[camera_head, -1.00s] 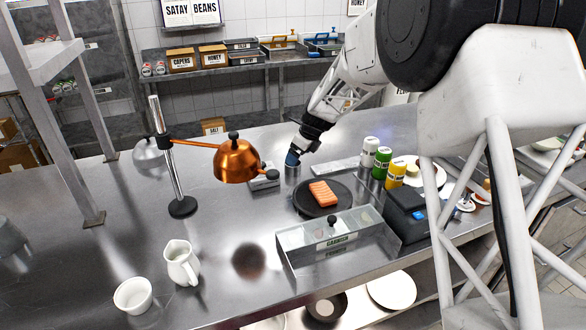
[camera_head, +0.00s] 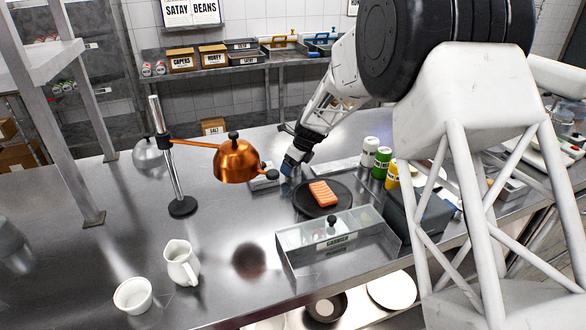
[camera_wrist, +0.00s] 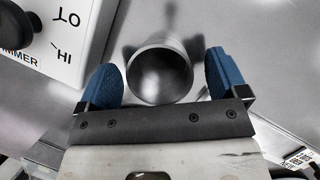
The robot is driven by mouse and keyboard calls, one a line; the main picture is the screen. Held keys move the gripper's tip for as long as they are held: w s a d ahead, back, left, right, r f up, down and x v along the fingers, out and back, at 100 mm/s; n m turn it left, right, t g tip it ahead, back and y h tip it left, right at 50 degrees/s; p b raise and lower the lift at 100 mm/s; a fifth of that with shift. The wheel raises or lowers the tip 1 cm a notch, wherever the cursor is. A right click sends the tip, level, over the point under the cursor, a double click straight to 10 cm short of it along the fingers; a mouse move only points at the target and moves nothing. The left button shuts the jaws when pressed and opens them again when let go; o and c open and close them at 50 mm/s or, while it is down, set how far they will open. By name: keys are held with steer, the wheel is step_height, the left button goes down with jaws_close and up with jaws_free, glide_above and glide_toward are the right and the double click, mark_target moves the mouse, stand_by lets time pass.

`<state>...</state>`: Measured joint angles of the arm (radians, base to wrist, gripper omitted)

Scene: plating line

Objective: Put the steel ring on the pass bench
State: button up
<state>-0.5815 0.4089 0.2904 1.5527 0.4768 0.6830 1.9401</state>
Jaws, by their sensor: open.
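The steel ring (camera_wrist: 160,72) is an open grey metal cylinder, seen in the wrist view from its end, between my two blue fingers. In the head view it is largely hidden by my gripper. My gripper (camera_wrist: 162,80) is open, with one finger on each side of the ring and narrow gaps beside it. In the head view my gripper (camera_head: 288,166) is low over the steel bench (camera_head: 215,235), just right of the copper lamp. Which surface is the pass bench is not labelled.
A copper lamp (camera_head: 235,163) on a stand hangs close left of my gripper. A control box with a knob (camera_wrist: 55,35) is beside the ring. A dark plate (camera_head: 342,203) with an orange fillet, a garnish box (camera_head: 330,240) and bottles (camera_head: 370,150) stand nearby.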

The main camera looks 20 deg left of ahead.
steer(key=shift+a+f, duration=0.1)
steer(key=shift+f, duration=0.1)
steer(key=shift+c, duration=0.3)
steer(key=c, duration=1)
steer(key=shift+r, duration=0.15)
steer(key=shift+r, duration=4.9)
